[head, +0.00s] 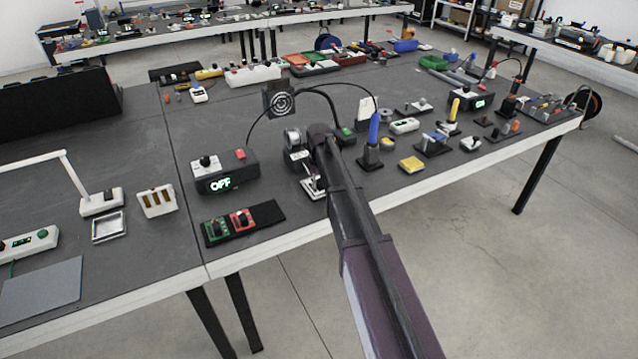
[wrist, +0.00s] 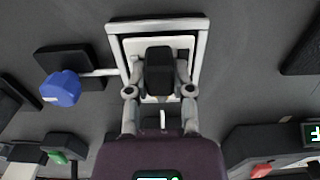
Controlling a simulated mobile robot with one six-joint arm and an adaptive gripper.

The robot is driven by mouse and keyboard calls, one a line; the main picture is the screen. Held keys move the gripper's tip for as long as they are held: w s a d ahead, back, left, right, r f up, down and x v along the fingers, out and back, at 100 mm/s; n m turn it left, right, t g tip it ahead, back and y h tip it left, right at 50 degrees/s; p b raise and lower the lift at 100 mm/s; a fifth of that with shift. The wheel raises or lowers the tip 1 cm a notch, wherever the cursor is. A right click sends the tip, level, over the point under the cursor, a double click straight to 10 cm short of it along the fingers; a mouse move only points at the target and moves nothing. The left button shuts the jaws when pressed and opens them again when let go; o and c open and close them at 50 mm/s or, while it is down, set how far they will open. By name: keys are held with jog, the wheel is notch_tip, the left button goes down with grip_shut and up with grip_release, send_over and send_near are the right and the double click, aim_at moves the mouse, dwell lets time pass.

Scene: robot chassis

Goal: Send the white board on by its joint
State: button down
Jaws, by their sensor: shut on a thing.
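The white board (wrist: 148,47) lies inside a pale square frame (wrist: 203,45) on the dark bench. A black block (wrist: 160,72) sits over the middle of the board. My gripper (wrist: 160,85) reaches down over the board, with a finger on each side of the block, and is shut on it. In the head view, my gripper (head: 315,172) is beside the pale frame (head: 314,190) at the bench's front edge, and my arm hides part of this spot. Whether the board touches the bench cannot be told.
A black box reading OFF (head: 224,173) stands to the left. A blue-handled tool (head: 374,128) stands upright in a black holder close on the right. A black strip with green and red parts (head: 243,222) lies in front left. A yellow block (head: 411,165) lies farther right.

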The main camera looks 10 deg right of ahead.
jog(key=shift+f, duration=0.2)
jog(key=shift+c, duration=2.1)
grip_release()
jog(key=s+r+m+p, duration=0.1)
jog(key=s+r+p, duration=0.2)
jog(key=s, duration=0.6)
jog(key=s+d+r+m+p, duration=0.1)
jog(key=s+r+p, duration=0.2)
jog(key=s, duration=0.7)
jog(key=s+d+r+m+p, duration=0.1)
jog(key=s+r+p, duration=0.2)
jog(key=s, duration=0.7)
jog(key=shift+r+m, duration=0.15)
jog(key=shift+m, duration=0.15)
